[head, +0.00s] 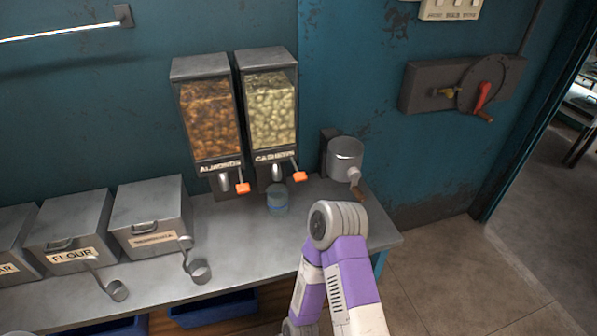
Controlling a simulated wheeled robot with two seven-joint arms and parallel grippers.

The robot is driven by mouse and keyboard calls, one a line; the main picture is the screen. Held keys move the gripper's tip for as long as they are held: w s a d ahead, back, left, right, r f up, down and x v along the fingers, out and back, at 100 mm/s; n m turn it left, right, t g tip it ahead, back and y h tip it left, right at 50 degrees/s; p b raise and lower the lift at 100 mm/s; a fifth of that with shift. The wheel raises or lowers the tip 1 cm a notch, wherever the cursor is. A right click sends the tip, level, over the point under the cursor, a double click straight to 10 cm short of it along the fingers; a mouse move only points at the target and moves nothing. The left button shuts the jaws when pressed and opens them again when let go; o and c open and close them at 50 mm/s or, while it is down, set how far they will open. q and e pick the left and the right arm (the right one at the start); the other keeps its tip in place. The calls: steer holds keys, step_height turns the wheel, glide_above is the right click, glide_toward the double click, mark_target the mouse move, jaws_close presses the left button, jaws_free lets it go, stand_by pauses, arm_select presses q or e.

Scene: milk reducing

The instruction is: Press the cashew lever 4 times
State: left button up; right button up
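The cashew dispenser (268,108) hangs on the teal wall, a clear-fronted bin of pale nuts with a metal top and a "CASHEWS" label. Its lever ends in an orange tip (300,176) at the lower right of the bin. A small bluish, see-through cup (277,200) stands on the counter below its spout. The almond dispenser (209,119) is directly to the left, with its own orange-tipped lever (242,188). A bent purple and white arm of mine rises from the bottom, right of centre. Neither gripper shows.
The metal counter (235,235) is clear in front of the dispensers. A metal grinder (345,158) with a crank stands to the right. Lidded bins (150,213) and scoops (200,271) are at left. Blue crates (213,308) sit below. A wall box (425,88) has a red handle.

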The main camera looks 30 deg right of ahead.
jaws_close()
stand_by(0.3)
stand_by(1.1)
